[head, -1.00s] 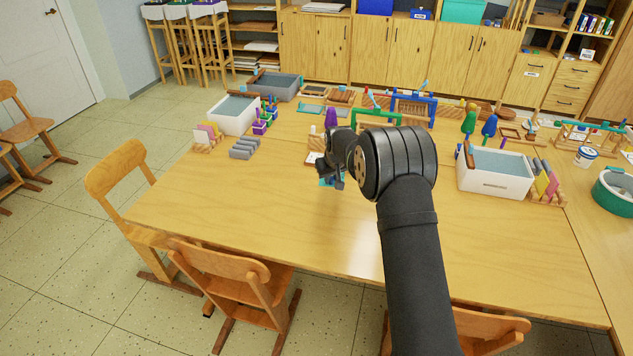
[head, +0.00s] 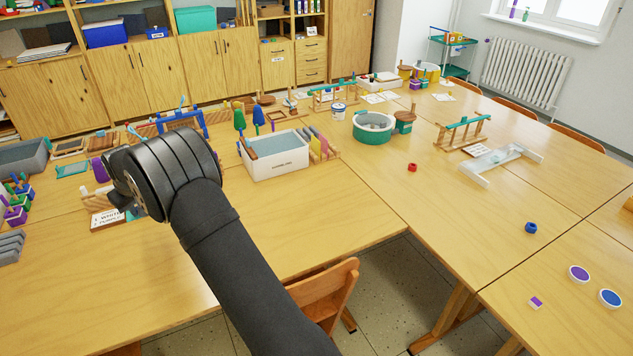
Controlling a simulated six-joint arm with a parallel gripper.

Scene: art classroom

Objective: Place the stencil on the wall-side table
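A flat teal stencil-like piece (head: 72,168) lies on the near table (head: 300,210) at the left, among craft items. My gripper (head: 122,202) is low over this table at the left, just right of a white lettered card (head: 104,219). My own wrist hides most of the gripper, so its fingers and anything between them cannot be made out. A second table (head: 480,215) stretches right toward the wall with the window and radiator. I cannot tell for sure which table is the wall-side one.
A white water bin (head: 275,162) and a teal round tub (head: 372,131) stand right of my arm. A clear tray (head: 500,160), a small red piece (head: 412,167) and a blue piece (head: 530,228) are on the right table. Bare wood lies between them.

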